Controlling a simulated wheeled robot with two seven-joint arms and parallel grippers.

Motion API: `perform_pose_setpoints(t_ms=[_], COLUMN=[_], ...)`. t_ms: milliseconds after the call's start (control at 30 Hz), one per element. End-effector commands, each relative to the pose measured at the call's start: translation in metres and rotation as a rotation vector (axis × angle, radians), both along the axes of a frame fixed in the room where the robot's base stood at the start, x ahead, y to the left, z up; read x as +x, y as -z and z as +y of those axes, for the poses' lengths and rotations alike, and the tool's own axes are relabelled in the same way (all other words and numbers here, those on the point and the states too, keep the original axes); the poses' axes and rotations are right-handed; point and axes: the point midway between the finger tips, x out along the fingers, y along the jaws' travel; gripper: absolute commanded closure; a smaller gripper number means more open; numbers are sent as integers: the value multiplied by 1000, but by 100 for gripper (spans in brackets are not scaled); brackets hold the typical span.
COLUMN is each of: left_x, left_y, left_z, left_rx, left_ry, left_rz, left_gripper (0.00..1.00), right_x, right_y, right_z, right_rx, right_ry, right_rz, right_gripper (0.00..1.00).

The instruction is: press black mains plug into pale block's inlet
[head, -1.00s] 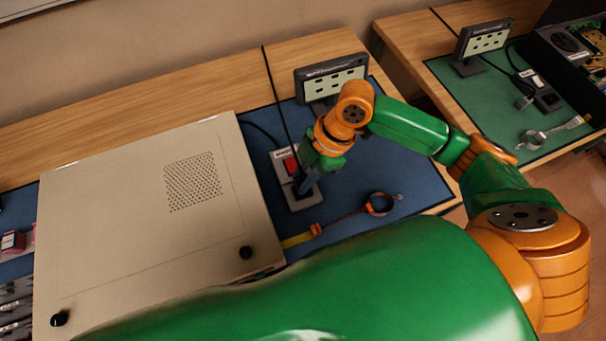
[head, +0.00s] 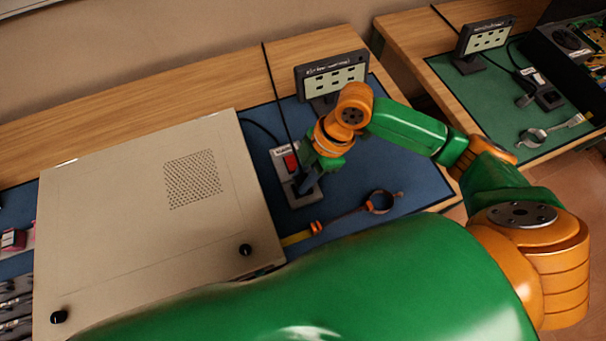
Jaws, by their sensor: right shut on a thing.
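The pale block (head: 279,157) lies on the blue mat right of the big beige case. It has a red switch and a label at its far end. My right gripper (head: 307,187) points down at the block's near end, where the inlet is. It is shut on the black mains plug, which is mostly hidden by the fingers and the dark inlet area. I cannot tell how deep the plug sits. My left gripper is not in view.
The beige case (head: 120,235) fills the left of the bench. A small display (head: 333,75) stands behind the block. A strap with a ring (head: 380,202) lies on the blue mat (head: 410,180) to the right. A second bench with a green mat (head: 480,105) is at the right.

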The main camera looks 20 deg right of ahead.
Motion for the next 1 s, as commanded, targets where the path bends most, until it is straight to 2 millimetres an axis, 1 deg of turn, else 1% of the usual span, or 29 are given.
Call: perform_pose_setpoints(t_ms=[1000], left_x=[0], left_y=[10], left_z=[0], left_rx=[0], left_ry=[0], left_rz=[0], left_gripper=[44], right_x=[0], right_y=[16], right_z=[0], right_rx=[0], right_ry=[0], right_rz=[1], right_gripper=[100])
